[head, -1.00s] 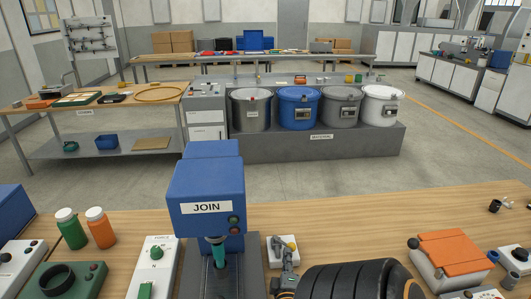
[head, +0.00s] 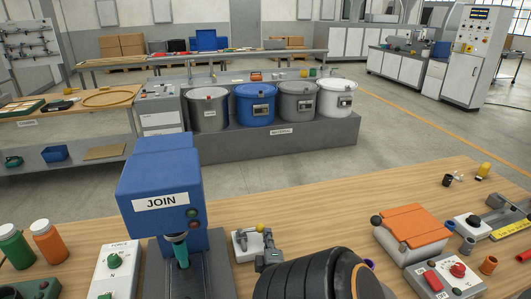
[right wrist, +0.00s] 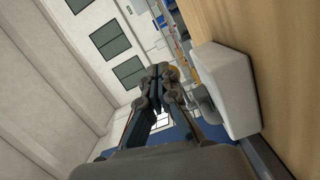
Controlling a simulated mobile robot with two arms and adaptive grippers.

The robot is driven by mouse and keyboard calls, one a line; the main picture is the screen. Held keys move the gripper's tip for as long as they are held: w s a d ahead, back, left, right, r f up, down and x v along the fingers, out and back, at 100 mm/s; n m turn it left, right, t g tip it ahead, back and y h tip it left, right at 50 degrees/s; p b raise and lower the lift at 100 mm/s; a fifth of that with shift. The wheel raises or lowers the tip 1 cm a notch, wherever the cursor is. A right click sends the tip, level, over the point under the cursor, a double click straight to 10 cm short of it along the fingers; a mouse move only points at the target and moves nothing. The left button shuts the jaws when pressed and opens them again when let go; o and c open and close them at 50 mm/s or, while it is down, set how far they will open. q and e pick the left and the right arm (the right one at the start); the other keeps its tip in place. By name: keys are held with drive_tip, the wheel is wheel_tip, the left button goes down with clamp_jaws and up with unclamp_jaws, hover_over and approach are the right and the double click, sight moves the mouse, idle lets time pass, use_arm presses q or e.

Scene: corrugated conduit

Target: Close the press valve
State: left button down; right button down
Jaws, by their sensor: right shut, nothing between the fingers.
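The press is a blue machine marked JOIN (head: 160,190), standing on the wooden bench. What looks like its valve is a small white box (head: 243,248) with a yellow knob (head: 261,228), just right of the press. My right gripper (head: 267,240) is shut and empty at the right side of this box, close to the knob. In the right wrist view, the closed fingertips (right wrist: 158,75) are beside the white box (right wrist: 225,85), and a bit of yellow shows behind them. Whether they touch the knob I cannot tell. My left gripper is not in view.
An orange-topped box (head: 413,227) and a control box with red buttons (head: 446,280) are on the right. Open bench lies between the valve and the orange-topped box.

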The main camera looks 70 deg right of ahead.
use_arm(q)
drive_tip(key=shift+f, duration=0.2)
use_arm(e)
drive_tip(key=shift+d, duration=0.25)
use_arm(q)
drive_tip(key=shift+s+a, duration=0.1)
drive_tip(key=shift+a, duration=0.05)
use_arm(e)
drive_tip(key=shift+r, duration=0.1)
wheel_tip(320, 180, up, 10)
idle(0.5)
idle(0.4)
